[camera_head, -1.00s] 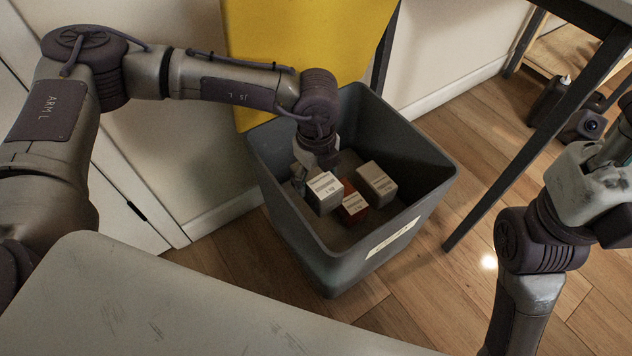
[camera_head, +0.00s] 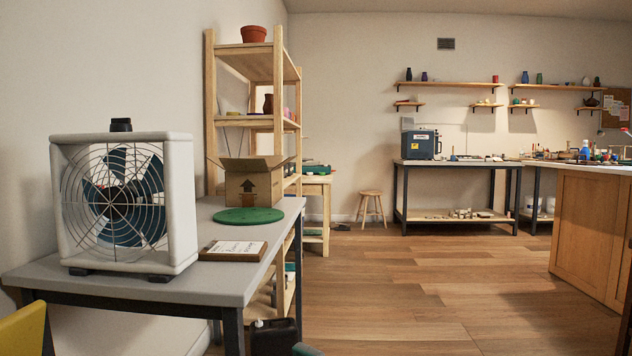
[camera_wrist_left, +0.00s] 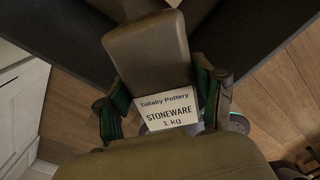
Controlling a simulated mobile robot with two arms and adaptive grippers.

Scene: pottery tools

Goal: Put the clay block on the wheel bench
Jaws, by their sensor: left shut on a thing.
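In the left wrist view, the clay block (camera_wrist_left: 148,55) is grey-brown with a white label reading "Tollaby Pottery STONEWARE 1 kg". My left gripper (camera_wrist_left: 163,95) is shut on it, with its green-padded fingers on both sides of the block. In the head view neither gripper can be made out. I cannot tell for certain which table is the wheel bench. A grey-topped table (camera_head: 210,280) stands near at the left, and a dark-legged workbench (camera_head: 460,166) stands at the back wall.
On the near table are a box fan (camera_head: 125,205), a green disc (camera_head: 248,216), a clipboard (camera_head: 233,251) and an open cardboard box (camera_head: 252,180). A wooden shelf (camera_head: 278,95) stands behind it. A stool (camera_head: 371,205) and a wooden counter (camera_head: 592,232) are farther off. The middle floor is clear.

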